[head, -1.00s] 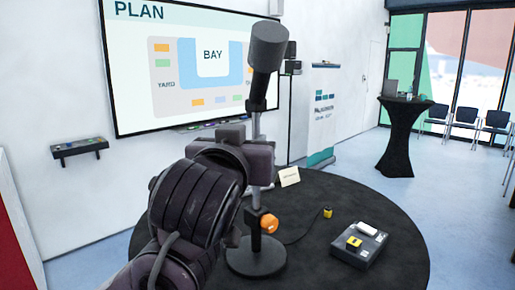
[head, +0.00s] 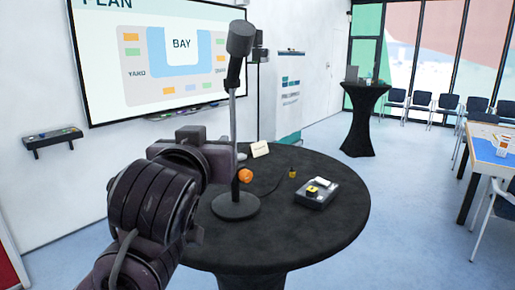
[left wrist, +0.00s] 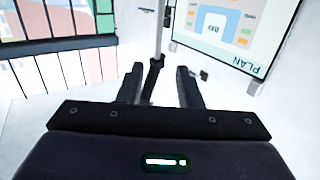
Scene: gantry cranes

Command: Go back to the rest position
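My left gripper (head: 228,155) is in the head view, at the end of my dark arm, near the microphone-like stand (head: 235,205) on the round black table (head: 335,235). The stand has a round black base, a thin upright pole and a dark cylindrical head. In the left wrist view, which is upside down, the two fingers of my left gripper (left wrist: 159,88) are apart with nothing clamped. A pole with a black part (left wrist: 152,75) shows between them; I cannot tell its distance. My right gripper is in neither view.
A wall screen (head: 165,60) hangs behind. A tall black table (head: 361,120) and chairs stand farther back.

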